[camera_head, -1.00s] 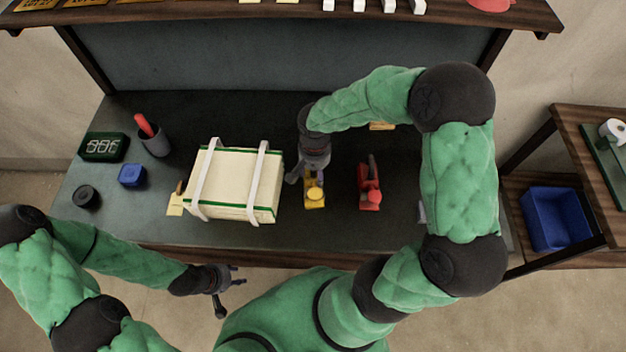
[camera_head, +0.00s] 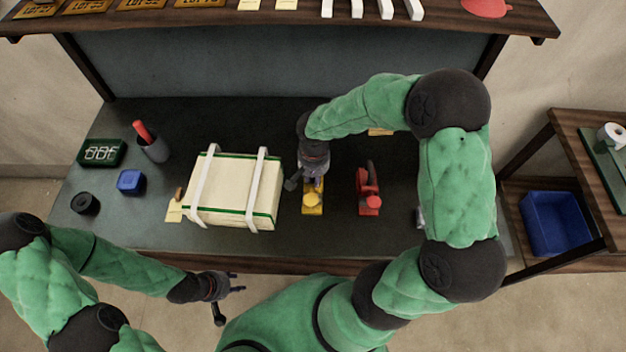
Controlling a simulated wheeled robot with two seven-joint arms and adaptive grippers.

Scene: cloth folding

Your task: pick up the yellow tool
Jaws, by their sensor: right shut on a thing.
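The yellow tool (camera_head: 313,203) stands on the dark table, just right of the cream box. My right gripper (camera_head: 309,184) comes down over its rear part from above and is shut on it. The gripper hides the back of the tool. I cannot tell whether the tool is clear of the table. My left gripper (camera_head: 226,297) is in front of the table's front edge, empty, with its fingers apart.
A strapped cream box (camera_head: 233,190) is close left of the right gripper. A red tool (camera_head: 369,190) stands to the right. A shelf (camera_head: 290,17) spans the back.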

